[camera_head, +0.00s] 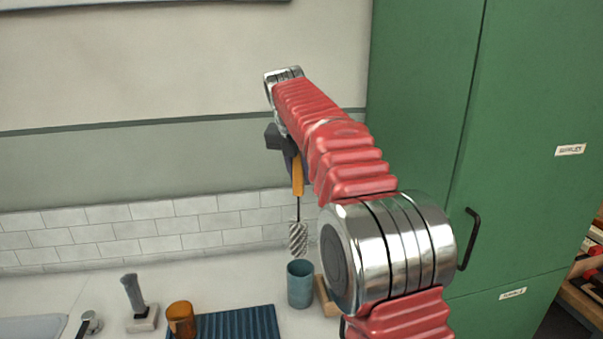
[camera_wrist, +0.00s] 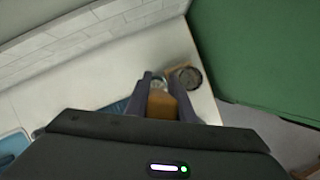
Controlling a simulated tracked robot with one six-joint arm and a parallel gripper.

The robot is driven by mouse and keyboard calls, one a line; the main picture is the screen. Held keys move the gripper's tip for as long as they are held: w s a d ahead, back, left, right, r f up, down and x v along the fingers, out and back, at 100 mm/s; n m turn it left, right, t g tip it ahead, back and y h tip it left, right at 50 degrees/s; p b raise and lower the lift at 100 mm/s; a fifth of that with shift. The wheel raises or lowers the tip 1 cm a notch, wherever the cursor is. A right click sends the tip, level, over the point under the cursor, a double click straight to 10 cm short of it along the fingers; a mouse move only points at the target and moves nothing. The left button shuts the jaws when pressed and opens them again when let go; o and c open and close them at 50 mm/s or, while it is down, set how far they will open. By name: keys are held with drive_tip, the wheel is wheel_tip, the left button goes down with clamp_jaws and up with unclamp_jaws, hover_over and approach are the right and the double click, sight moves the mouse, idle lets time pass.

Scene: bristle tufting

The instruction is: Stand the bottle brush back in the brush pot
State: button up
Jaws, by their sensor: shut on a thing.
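The bottle brush has an orange handle (camera_head: 297,178) and a grey-white bristle head (camera_head: 298,238). It hangs nearly upright, bristles down. My gripper (camera_head: 290,150) is shut on the top of the handle; the orange handle also shows between the two dark fingers in the wrist view (camera_wrist: 163,103). The teal brush pot (camera_head: 300,284) stands upright on the counter. In the head view the bristle tip appears just above the pot's rim; its depth relative to the opening I cannot tell. In the wrist view the handle and fingers hide much of what is below.
A blue ribbed mat (camera_head: 238,323) and an amber cup (camera_head: 181,320) are left of the pot. A grey upright brush on a pale block (camera_head: 140,316) stands farther left. A wooden piece (camera_head: 326,297) is close right of the pot. A tall green cabinet (camera_head: 420,120) bounds the right.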

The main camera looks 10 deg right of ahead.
sight(299, 218)
drive_tip(key=shift+d+f, duration=0.2)
drive_tip(key=shift+f, duration=8.2)
drive_tip(key=shift+f, duration=0.45)
drive_tip(key=o, duration=1)
drive_tip(key=shift+o, duration=0.2)
drive_tip(key=shift+s+r, duration=0.1)
drive_tip(key=shift+r, duration=0.05)
drive_tip(key=shift+v, duration=3.85)
drive_tip(key=shift+a, duration=0.1)
